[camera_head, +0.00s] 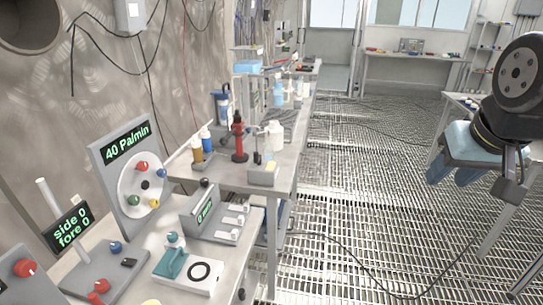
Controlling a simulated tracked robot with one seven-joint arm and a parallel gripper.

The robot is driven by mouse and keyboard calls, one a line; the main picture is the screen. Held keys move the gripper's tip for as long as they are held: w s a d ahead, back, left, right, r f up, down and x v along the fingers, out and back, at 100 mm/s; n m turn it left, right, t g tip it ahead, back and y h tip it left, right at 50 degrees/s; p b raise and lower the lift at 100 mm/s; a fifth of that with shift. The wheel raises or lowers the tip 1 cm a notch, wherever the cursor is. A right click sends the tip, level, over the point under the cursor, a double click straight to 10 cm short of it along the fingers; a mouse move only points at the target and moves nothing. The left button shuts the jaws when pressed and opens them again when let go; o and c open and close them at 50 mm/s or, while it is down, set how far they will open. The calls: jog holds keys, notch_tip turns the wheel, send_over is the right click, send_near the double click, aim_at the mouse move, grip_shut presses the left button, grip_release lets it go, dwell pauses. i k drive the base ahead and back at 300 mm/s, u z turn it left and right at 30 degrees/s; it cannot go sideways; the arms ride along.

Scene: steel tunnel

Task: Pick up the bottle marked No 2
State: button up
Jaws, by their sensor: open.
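Several bottles stand on the steel bench (231,183) left of centre, and no No 2 mark can be read on any of them. An amber bottle (197,150) and a blue bottle (207,139) stand near the wall. A white bottle (276,136) stands nearer the bench's right edge. A pale blue bottle (278,96) and other white bottles stand farther back.
A red-and-black stand (238,141) and a grey box (264,173) stand near the bottles. Control panels with knobs and displays (140,175) fill the near left bench. A cable (345,262) lies across the grating. The floor (350,170) between bench and gripper is largely open.

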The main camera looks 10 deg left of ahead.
aim_at(269, 154)
jog(key=z, duration=0.05)
jog(key=i, duration=1)
jog(key=u, duration=0.05)
